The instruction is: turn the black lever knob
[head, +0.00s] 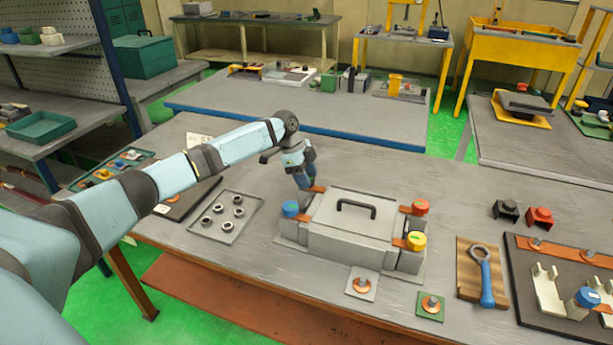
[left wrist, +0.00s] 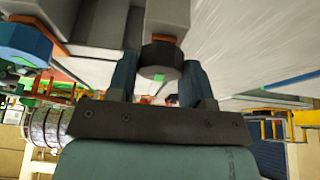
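The black lever knob (left wrist: 161,60) shows in the left wrist view, with a small green mark on its face. My left gripper (left wrist: 160,75) has one finger on each side of it, very close. I cannot tell whether the fingers press on it. In the head view my left gripper (head: 307,187) points down at the back left corner of the grey box fixture (head: 350,218) and hides the black knob there. A blue knob (head: 290,208), a red knob (head: 420,207) and a yellow knob (head: 416,240) sit at the other corners. My right gripper is not in view.
A tray of metal rings (head: 226,216) lies left of the fixture. A blue-handled ring wrench (head: 484,275) on a wooden board, two small plates with copper discs (head: 361,285), and black and red blocks (head: 539,216) lie to the front and right.

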